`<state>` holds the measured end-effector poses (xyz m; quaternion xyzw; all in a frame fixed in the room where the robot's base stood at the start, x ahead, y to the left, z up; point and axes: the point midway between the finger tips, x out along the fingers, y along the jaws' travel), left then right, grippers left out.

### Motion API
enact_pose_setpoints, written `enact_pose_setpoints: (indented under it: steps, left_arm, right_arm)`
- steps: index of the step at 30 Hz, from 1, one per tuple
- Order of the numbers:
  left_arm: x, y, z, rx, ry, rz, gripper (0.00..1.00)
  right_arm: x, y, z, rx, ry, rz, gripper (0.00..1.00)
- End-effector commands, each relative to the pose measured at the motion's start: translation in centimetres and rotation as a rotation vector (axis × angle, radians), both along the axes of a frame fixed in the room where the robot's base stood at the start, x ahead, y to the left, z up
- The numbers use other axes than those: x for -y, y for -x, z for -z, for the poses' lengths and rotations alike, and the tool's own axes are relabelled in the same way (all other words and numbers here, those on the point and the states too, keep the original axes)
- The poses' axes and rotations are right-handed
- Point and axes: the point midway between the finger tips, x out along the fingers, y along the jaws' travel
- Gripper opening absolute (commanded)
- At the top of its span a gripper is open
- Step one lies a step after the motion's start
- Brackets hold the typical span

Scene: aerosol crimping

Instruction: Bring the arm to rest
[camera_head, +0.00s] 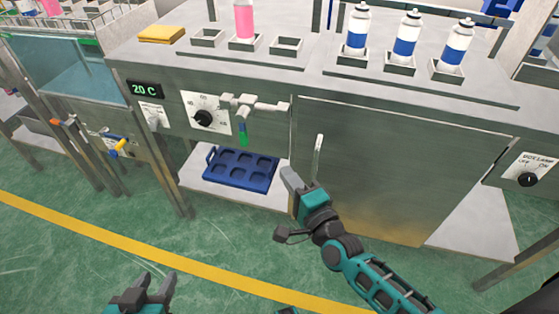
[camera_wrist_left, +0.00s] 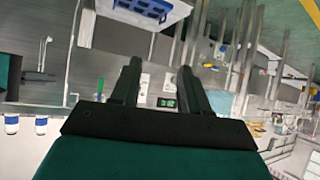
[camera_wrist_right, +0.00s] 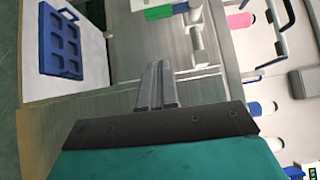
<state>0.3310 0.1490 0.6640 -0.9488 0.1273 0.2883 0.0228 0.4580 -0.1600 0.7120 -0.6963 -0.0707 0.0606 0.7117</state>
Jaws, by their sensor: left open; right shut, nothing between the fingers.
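My left gripper (camera_head: 155,281) is low at the bottom of the head view, over the green floor and away from the bench. Its two fingers (camera_wrist_left: 159,72) stand apart with nothing between them in the left wrist view. My right gripper (camera_head: 290,172) is in front of the bench, just left of the upright door handle (camera_head: 318,157). In the right wrist view its fingers (camera_wrist_right: 158,70) are together and hold nothing. I cannot tell whether the right gripper touches the door or handle.
The steel door (camera_head: 400,165) looks closed. A blue tray (camera_head: 240,168) lies on the low shelf (camera_head: 200,183) left of the right gripper. Several white-and-blue cans (camera_head: 407,35) and a pink can (camera_head: 244,20) stand on the bench top. The green floor (camera_head: 215,240) in front is clear.

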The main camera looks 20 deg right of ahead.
Motion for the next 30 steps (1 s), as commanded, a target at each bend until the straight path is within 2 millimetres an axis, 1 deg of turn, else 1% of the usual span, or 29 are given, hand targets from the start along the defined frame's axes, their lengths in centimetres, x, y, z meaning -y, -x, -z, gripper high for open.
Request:
enact_pose_setpoints:
  steps: [1,3,8,11,14,17,18,21,24,27,30]
  left_arm:
    - [0.0,0.0,-0.1,0.000,-0.001,0.001,0.45]
    - [0.0,0.0,-0.1,0.000,-0.002,0.001,0.45]
    - [0.0,0.0,-0.3,0.000,-0.002,0.001,0.45]
    - [-0.1,0.0,-1.3,0.001,-0.004,0.001,0.45]
    - [-0.3,0.0,-3.2,0.007,-0.008,-0.002,0.45]
    - [-0.8,0.1,-5.0,0.012,-0.018,-0.011,0.45]
    - [-1.1,0.2,-5.6,0.012,-0.023,-0.015,0.45]
    - [-2.1,0.8,-6.5,0.004,-0.041,-0.028,0.45]
    - [-2.6,1.3,-6.9,-0.004,-0.052,-0.035,0.45]
    - [-2.9,1.6,-7.0,-0.008,-0.055,-0.042,0.45]
    - [-3.0,1.6,-6.9,-0.006,-0.054,-0.049,0.45]
  right_arm:
    - [0.1,0.5,0.0,0.000,0.000,0.000,0.00]
    - [0.2,0.9,0.0,0.000,0.000,0.000,0.00]
    - [0.2,1.2,-0.1,-0.001,0.008,-0.002,0.00]
    - [-0.2,2.0,-0.7,-0.012,0.101,-0.022,0.00]
    - [-0.8,3.8,-1.5,-0.038,0.338,-0.073,0.00]
    - [-1.2,6.4,-2.1,-0.070,0.675,-0.155,0.00]
    - [-1.1,7.5,-2.2,-0.085,0.813,-0.194,0.00]
    - [-0.5,10.2,-2.4,-0.118,1.132,-0.292,0.00]
    - [0.4,12.3,-2.4,-0.144,1.385,-0.384,0.00]
    - [1.2,13.7,-2.3,-0.163,1.546,-0.450,0.00]
    - [1.7,14.2,-2.2,-0.170,1.622,-0.481,0.00]
